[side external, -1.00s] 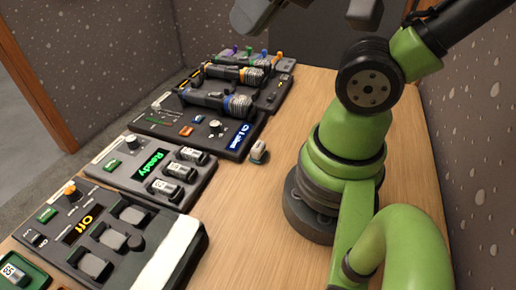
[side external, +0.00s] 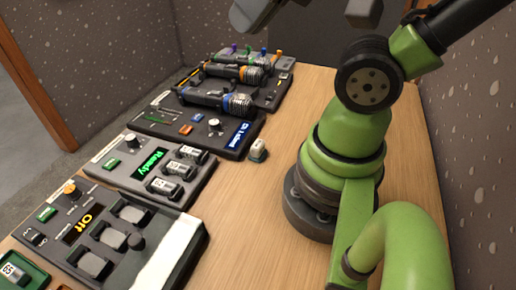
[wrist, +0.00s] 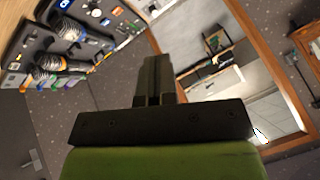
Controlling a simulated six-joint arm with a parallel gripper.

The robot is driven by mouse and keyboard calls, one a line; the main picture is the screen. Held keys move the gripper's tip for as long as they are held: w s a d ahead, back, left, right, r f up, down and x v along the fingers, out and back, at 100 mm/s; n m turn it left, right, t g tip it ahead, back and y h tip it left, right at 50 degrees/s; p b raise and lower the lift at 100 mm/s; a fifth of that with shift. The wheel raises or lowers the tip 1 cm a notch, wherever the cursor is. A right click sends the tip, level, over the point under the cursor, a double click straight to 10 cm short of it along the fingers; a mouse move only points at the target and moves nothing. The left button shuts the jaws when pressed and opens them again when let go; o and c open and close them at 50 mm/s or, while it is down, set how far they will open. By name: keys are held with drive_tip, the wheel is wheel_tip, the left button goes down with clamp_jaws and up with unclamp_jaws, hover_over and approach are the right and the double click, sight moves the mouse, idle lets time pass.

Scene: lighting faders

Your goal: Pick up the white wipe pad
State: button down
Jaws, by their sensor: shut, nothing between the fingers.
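A flat white rectangular piece (side external: 168,252) lies along the right edge of the nearest console in the side view; it may be the wipe pad, but I cannot tell for sure. A small whitish block with a dark base (side external: 258,149) stands alone on the wooden table, right of the consoles. My gripper (wrist: 158,68) shows in the wrist view with its dark fingers together and nothing between them. It is raised and points away from the table, far from both white things. Neither white thing is clearly visible in the wrist view.
Consoles line the table's left side: one reading "Off" (side external: 150,228), one reading "Ready" (side external: 118,178), then one with a blue display (side external: 190,136). Microphones (side external: 215,98) lie on the farther units. Bare wooden tabletop (side external: 235,215) is clear between consoles and my base.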

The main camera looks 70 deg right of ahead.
drive_tip(key=shift+c, duration=2.2)
unclamp_jaws()
drive_tip(key=n+g+h, duration=0.2)
drive_tip(key=n+g, duration=0.1)
drive_tip(key=g, duration=0.4)
hover_over(256, 143)
wheel_tip(256, 143, down, 21)
drive_tip(key=shift+w+r, duration=0.15)
drive_tip(key=shift+r, duration=0.05)
drive_tip(key=shift+d+f, duration=0.1)
drive_tip(key=shift+f, duration=0.55)
drive_tip(key=shift+s+f, duration=0.2)
drive_tip(key=shift+f, duration=4.4)
